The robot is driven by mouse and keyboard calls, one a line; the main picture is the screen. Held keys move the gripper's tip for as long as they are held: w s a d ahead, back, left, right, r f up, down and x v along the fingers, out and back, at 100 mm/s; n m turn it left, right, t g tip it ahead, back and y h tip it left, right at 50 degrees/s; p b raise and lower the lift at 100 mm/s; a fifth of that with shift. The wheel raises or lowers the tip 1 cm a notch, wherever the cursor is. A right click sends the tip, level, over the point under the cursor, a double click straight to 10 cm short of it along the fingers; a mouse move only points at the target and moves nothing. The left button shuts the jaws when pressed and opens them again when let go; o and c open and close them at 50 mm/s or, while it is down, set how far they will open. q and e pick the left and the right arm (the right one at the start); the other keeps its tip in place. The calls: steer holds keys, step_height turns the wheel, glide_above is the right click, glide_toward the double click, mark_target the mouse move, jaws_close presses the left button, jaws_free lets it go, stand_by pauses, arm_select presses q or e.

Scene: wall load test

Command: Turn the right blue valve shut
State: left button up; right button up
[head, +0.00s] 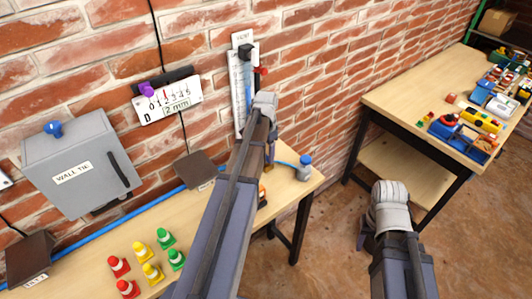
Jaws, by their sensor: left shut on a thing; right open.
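A blue knob (53,128) sits on top of the grey wall box labelled WALL TIE at the left. At the right end of the left table, a small grey part with a blue top (304,164) joins a blue pipe; I cannot tell whether it is the right valve. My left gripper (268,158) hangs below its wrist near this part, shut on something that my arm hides. My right gripper (366,236) is open over the floor between the tables, mostly hidden behind its wrist and apart from any valve.
Red, yellow and green cones (151,272) stand on the left table (100,255). A gauge plate (168,101) and a tall white scale hang on the brick wall. A second table (400,95) at right holds several toys and trays. Floor between the tables is clear.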

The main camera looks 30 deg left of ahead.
stand_by(0.5)
arm_select(q)
steer(key=o, duration=1.4)
steer(key=shift+c, duration=0.2)
step_height(320, 180, up, 8)
steer(key=p, duration=0.8)
steer(key=shift+f, duration=0.1)
steer(key=s+d, duration=0.5)
steer(key=d, duration=0.5)
steer(key=s+d+f+b, duration=0.1)
steer(key=s+d, duration=0.5)
steer(key=d, duration=0.4)
steer(key=s+d+f+y+b, duration=0.1)
steer(key=s+d, duration=0.4)
steer(key=d, duration=0.5)
steer(key=shift+s+n, duration=0.3)
steer(key=shift+s, duration=0.1)
